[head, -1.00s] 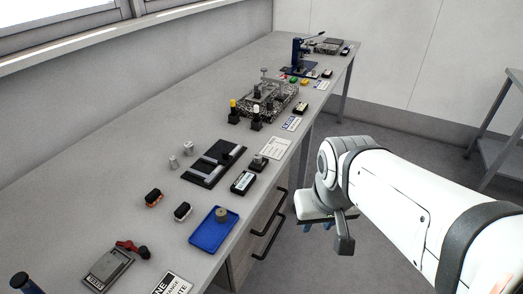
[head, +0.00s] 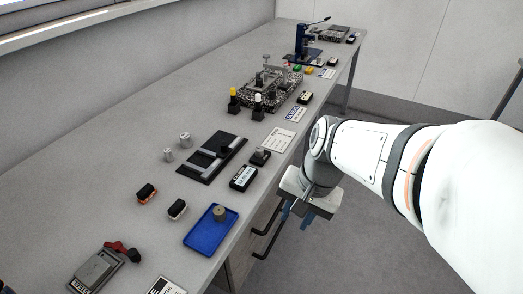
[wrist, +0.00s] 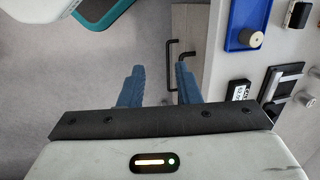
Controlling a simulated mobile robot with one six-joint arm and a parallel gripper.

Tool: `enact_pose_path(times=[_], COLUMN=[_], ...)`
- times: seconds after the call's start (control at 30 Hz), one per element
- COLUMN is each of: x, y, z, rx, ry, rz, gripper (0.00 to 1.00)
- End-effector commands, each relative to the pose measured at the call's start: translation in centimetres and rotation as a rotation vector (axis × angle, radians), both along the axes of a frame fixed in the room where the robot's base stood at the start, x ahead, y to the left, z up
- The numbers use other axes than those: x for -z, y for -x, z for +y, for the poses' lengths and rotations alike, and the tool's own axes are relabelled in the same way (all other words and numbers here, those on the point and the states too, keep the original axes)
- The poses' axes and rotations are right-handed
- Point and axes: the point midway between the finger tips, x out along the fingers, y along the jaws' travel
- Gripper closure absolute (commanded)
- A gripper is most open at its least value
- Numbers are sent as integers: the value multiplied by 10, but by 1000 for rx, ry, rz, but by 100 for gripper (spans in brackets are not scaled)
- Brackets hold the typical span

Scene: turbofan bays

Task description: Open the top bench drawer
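The bench's drawer unit (head: 240,262) shows below the front edge of the worktop, mostly hidden by it. Two dark bar handles stick out from its front; the upper handle (head: 267,219) and the lower handle (head: 265,245) show in the head view. No drawer looks pulled out. My gripper (head: 296,214) is beside the bench, just right of the handles in the head view. In the wrist view my gripper (wrist: 158,68) has its two blue fingers apart with nothing between them. The handles (wrist: 172,52) lie ahead of the fingertips, close to the right finger, apparently not touched.
The worktop (head: 105,190) runs along the wall, its front edge close to my gripper. A blue tray (head: 199,243) with a round part, a black fixture (head: 197,170) and label cards lie near that edge. The floor (head: 345,245) right of the bench is clear.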

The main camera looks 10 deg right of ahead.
Motion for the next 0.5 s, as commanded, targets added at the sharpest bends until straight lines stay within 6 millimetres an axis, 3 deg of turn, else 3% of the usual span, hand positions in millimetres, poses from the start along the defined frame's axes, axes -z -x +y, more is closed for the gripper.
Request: enact_pose_path(times=[0.03, 0.1, 0.27, 0.4, 0.5], x=[43, 74, 134, 179, 206], y=[-6, -16, -56, -102, -131], z=[2, 9, 12, -7, -31], rx=[203, 509, 1185, 1686, 1939], ry=[-94, -234, -538, -791, -949], rz=[105, 262, 672, 1082, 1366], gripper=[70, 70, 70, 70, 70])
